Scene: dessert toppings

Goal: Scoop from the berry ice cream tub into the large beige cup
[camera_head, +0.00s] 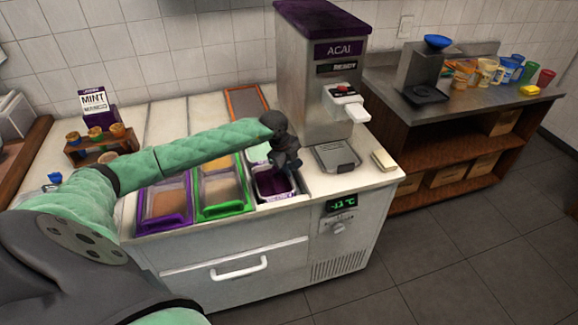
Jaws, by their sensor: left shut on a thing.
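The tub with dark purple contents, which looks like the berry ice cream tub (272,196), is set in the freezer counter, at the right end of the front row of tubs. My left gripper (287,163) is right over this tub and hides part of it. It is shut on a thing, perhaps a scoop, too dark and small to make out. I cannot tell whether it touches the ice cream. Pale, beige-looking cups (486,70) stand among others on the back right counter; I cannot tell which is the large beige cup. My right gripper is not in view.
The acai machine (318,95) stands close behind and right of my left gripper. A purple-framed tub (165,205) and a green-framed tub (222,192) lie left of it. A wooden rack of small jars (100,140) stands at left. The right counter's front (450,105) is mostly clear.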

